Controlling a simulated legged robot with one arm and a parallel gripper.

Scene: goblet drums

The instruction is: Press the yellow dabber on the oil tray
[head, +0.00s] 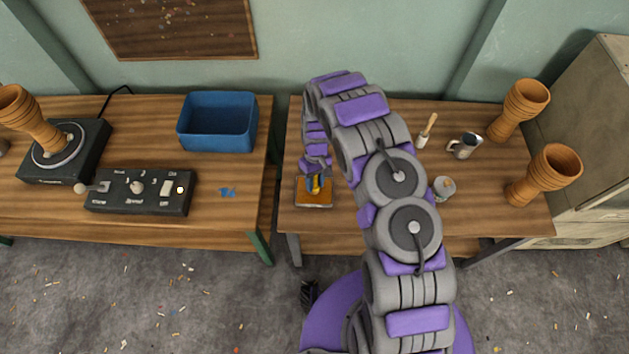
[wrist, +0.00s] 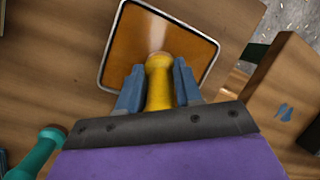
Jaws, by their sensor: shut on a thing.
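The yellow dabber (wrist: 159,82) is held between the two blue fingers of my gripper (wrist: 158,88) in the wrist view. Its far end overlaps the amber surface of the oil tray (wrist: 118,58), a square tray with a pale rim. I cannot tell for certain whether the dabber touches the surface. In the head view the oil tray (head: 314,204) lies near the front left of the right table, with my gripper (head: 315,186) above it and the yellow dabber (head: 319,186) partly hidden.
A teal-handled thing (wrist: 48,145) lies left of my gripper. Goblet drums (head: 545,175) and a metal jug (head: 465,145) stand on the right table (head: 480,215). A blue bin (head: 217,125) and a control box (head: 140,192) are on the left table. A gap separates the tables.

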